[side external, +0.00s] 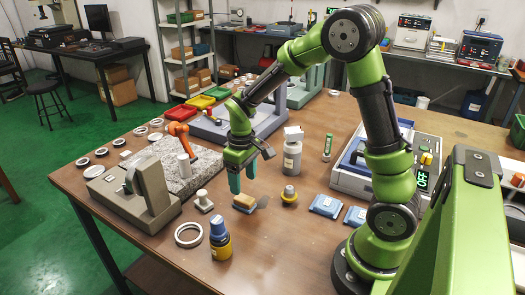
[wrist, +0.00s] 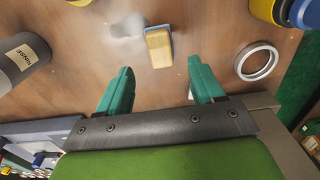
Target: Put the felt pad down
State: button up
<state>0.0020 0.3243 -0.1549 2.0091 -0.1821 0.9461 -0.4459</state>
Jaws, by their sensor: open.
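The felt pad (side external: 244,203), a tan block with a blue layer along its underside, lies on the brown tabletop near the middle of the bench. In the wrist view the pad (wrist: 159,48) shows tan on top with a blue edge, beyond and between my fingertips. My gripper (side external: 243,186) has green fingers and hangs just above the pad in the side view. In the wrist view my gripper (wrist: 160,76) has its fingers spread wide with nothing between them. Whether a fingertip touches the pad is hard to tell.
A grey smear or shadow (side external: 263,202) lies beside the pad. Bare tabletop lies in front of the pad.

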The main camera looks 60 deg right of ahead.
aim_at(244, 198)
jog(key=s+a+r+m+t+y, duration=0.1)
jog(key=s+a+r+m+t, duration=0.1)
jog(key=s+r, duration=0.4)
jog(key=s+a+r+m+t+y, duration=0.1)
jog(key=s+a+r+t, duration=0.4)
jog(key=r, duration=0.5)
jog(key=shift+s+a+r+m, duration=0.3)
jog(key=shift+s+a+m, duration=0.3)
jog(key=shift+s, duration=0.4)
